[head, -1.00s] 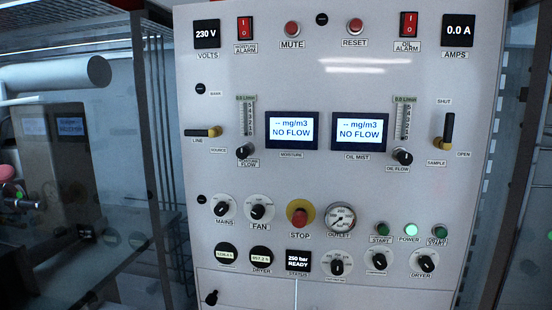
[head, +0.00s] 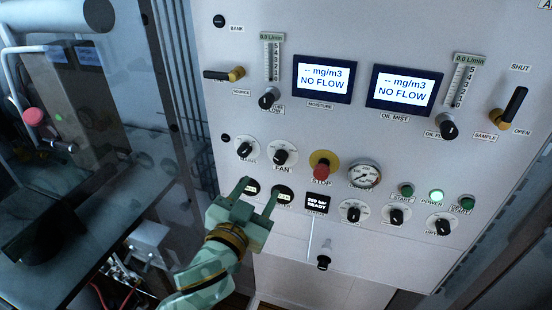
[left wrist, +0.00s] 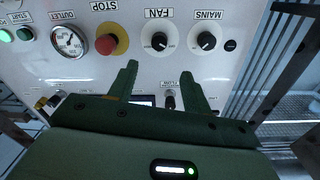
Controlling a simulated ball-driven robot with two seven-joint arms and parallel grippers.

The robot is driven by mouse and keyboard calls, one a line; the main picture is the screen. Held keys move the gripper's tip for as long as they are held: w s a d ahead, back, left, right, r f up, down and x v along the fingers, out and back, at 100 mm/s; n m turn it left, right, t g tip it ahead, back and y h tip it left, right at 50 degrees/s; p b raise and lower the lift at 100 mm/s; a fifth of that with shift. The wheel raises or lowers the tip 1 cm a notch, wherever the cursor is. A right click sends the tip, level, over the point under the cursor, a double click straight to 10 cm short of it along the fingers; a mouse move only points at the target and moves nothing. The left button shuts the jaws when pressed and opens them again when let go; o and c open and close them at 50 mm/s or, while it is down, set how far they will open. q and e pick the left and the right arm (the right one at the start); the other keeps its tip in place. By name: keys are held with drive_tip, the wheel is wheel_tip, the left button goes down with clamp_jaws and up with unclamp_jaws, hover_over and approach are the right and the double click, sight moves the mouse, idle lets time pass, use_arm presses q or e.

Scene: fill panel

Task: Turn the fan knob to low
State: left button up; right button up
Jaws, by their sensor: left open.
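The fan knob (head: 281,156) is a black knob on a white round dial, above the FAN label on the grey panel. It also shows in the left wrist view (left wrist: 159,41), where the panel appears upside down. Its pointer setting is too small to read. My green left gripper (head: 259,190) is open and empty, with its fingers pointing up, just below the fan and mains knobs in the head view. In the left wrist view the fingertips (left wrist: 159,72) lie apart to either side below the fan knob, not around it. My right gripper is not in view.
The mains knob (head: 245,149) sits left of the fan knob. The red stop button (head: 321,170) on its yellow disc and the outlet gauge (head: 364,174) are to the right. Below are a black status display (head: 316,203) and several more knobs. Glass and a metal frame stand at left.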

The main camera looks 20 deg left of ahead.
sight(279, 160)
use_arm(q)
drive_tip(key=w, duration=0.3)
drive_tip(key=w+p, duration=0.1)
drive_tip(key=w, duration=0.2)
drive_tip(key=w+d+p, duration=0.1)
drive_tip(key=w, duration=0.2)
drive_tip(key=shift+w, duration=0.3)
drive_tip(key=shift+w+f, duration=0.1)
drive_tip(key=shift+w, duration=0.5)
drive_tip(key=c, duration=1)
